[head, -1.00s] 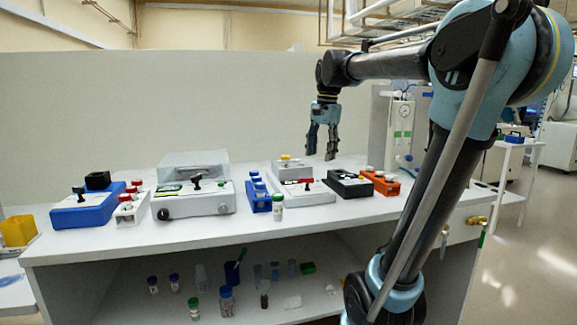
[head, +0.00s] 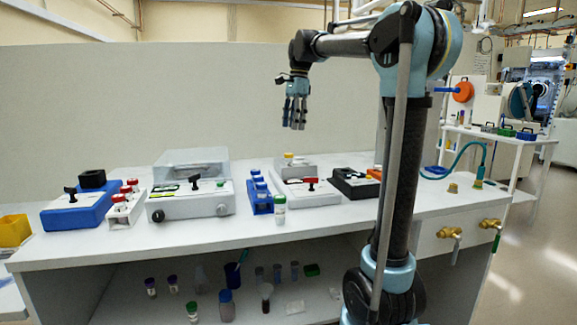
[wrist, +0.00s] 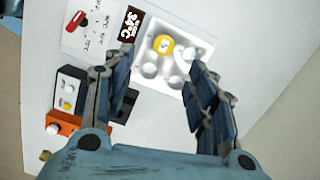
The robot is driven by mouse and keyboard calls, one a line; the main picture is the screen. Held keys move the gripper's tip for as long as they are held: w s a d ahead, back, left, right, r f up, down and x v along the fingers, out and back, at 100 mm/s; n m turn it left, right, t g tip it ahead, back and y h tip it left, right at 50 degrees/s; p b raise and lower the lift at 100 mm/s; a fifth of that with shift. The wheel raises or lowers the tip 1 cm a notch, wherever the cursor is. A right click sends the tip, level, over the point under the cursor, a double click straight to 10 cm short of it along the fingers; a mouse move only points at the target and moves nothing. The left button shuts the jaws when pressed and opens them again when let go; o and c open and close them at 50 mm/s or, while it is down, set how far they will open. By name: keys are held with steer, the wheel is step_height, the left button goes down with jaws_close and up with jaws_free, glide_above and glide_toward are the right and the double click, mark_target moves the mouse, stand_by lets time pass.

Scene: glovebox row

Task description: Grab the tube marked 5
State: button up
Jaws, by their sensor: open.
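My gripper (head: 294,127) is open and empty, raised above the back of the bench. In the wrist view its two fingers (wrist: 160,95) are spread on either side of the near edge of a white rack (wrist: 204,40). The yellow cap bears a small dark mark that I cannot read for certain. In the head view the yellow cap (head: 288,156) shows at the back of the bench, below my gripper. No number 5 is legible on any tube.
A blue rack (head: 259,196) with blue caps and a lone green-capped tube (head: 280,209) stand near the front. A white device with a red lever (head: 310,196) and a black box (head: 355,186) stand close by. An orange rack (wrist: 66,124) is partly hidden by my arm in the head view.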

mark_target(289, 154)
steer(key=f, duration=0.7)
steer(key=shift+s+a+f, duration=0.1)
steer(key=shift+s+a, duration=0.1)
steer(key=shift+a, duration=0.1)
steer(key=f, duration=0.2)
steer(key=a+f, duration=0.1)
steer(key=f, duration=0.1)
steer(key=shift+w, duration=0.2)
steer(key=shift+a+f, duration=0.1)
steer(key=shift+f, duration=0.55)
steer(key=shift+c, duration=0.2)
steer(key=c, duration=1.1)
